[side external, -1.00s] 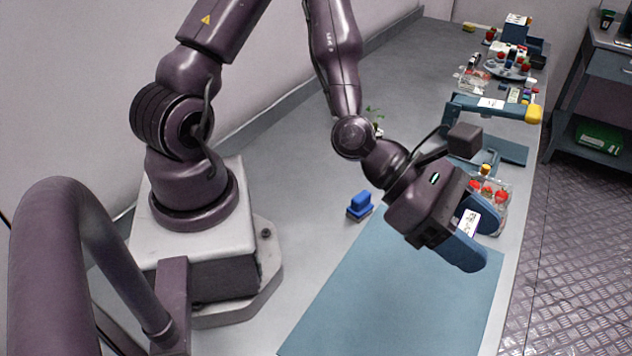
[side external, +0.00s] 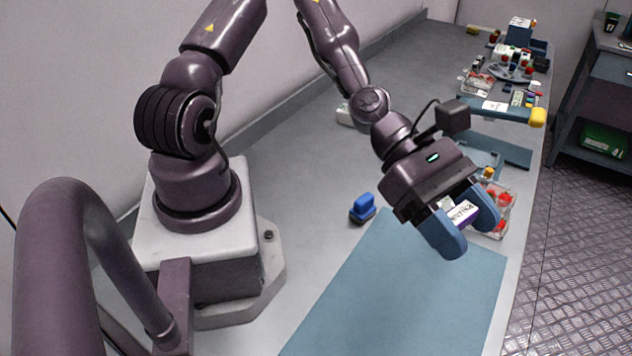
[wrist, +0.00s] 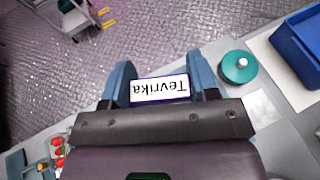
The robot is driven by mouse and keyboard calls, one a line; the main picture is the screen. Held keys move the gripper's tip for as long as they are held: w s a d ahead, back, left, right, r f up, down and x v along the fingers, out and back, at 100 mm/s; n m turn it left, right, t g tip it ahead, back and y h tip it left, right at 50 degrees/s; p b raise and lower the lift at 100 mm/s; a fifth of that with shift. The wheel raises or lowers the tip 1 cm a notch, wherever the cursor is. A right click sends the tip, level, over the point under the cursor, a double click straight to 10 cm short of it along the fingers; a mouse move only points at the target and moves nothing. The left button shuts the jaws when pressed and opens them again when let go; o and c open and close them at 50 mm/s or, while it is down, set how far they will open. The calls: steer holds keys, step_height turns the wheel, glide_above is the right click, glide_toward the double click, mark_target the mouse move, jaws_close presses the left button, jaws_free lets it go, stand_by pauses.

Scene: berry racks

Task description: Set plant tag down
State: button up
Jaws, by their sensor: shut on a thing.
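The plant tag (side external: 463,213) is a small white label with dark lettering and a purple edge. My gripper (side external: 462,222) is shut on it, with the tag between the two blue fingers. It is held above the far right part of the blue mat (side external: 400,290).
A clear punnet of red berries (side external: 503,197) stands just beyond my gripper. A blue-handled block (side external: 362,208) sits by the mat's left corner. The wrist view shows a green round lidded thing (wrist: 238,67) and a blue bin (wrist: 298,45). Most of the mat is clear.

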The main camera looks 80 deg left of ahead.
step_height(320, 180, down, 4)
steer(key=s+a+f+m+g+h, duration=0.1)
steer(key=a+m+g, duration=0.2)
steer(key=m+g, duration=0.2)
step_height(320, 180, up, 10)
steer(key=m+y, duration=2.7)
steer(key=m, duration=0.9)
glide_above(315, 179)
steer(key=shift+g, duration=0.3)
step_height(315, 179, down, 28)
steer(key=shift+r, duration=0.1)
steer(key=o, duration=0.9)
